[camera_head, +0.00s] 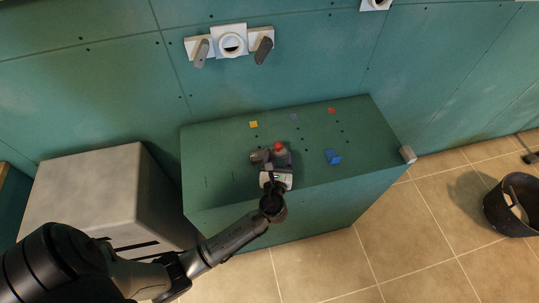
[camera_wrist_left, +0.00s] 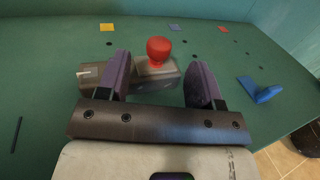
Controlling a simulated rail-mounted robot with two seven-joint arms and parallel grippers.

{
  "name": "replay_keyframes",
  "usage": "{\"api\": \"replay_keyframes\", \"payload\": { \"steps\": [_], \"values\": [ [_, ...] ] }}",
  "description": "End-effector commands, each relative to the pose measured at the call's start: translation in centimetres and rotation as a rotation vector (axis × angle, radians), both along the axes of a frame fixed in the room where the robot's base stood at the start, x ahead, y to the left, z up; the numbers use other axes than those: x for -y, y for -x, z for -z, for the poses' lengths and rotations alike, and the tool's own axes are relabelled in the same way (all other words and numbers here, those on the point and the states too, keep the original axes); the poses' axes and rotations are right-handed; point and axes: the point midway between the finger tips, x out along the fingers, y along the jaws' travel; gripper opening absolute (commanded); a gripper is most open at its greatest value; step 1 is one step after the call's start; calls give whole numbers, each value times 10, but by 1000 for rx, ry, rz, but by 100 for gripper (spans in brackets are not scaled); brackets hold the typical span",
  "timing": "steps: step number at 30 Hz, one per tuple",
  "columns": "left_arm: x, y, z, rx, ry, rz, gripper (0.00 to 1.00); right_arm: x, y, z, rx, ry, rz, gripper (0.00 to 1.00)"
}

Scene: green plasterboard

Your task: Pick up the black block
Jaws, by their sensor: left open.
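A dark grey to black block with a red ball-shaped knob (camera_head: 279,147) stands on the green box top; in the left wrist view the block body (camera_wrist_left: 160,78) shows between and beyond my fingers. A dark grey piece (camera_head: 259,157) lies just left of it, partly behind the left finger in the wrist view (camera_wrist_left: 90,76); I cannot tell whether the two are joined. My left gripper (camera_head: 277,164) is open, its purple fingers (camera_wrist_left: 160,82) apart on either side of the knob in the picture. I cannot tell whether they touch the block. My right gripper is not in view.
A blue bracket (camera_head: 332,157) lies right of the gripper. Yellow (camera_head: 253,124), purple-blue (camera_head: 294,117) and red (camera_head: 332,110) squares lie along the back of the green box (camera_head: 215,145). A grey cabinet (camera_head: 85,190) stands left, a black bucket (camera_head: 494,211) right.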

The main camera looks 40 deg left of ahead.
Motion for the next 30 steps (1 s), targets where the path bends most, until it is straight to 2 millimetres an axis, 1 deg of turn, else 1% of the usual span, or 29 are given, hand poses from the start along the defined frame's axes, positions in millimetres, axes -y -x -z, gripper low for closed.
{"api": "replay_keyframes", "payload": {
  "steps": [8,18,25,26,30],
  "values": [
    [-8,-9,2,0,0,-1,60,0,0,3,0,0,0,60],
    [-34,-40,2,0,0,-1,60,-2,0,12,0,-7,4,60],
    [-35,-41,2,-1,1,-1,60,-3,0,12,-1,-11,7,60],
    [-35,-41,2,-1,1,-1,59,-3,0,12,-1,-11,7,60],
    [-35,-41,2,0,1,-1,46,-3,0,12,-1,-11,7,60]
  ]
}}
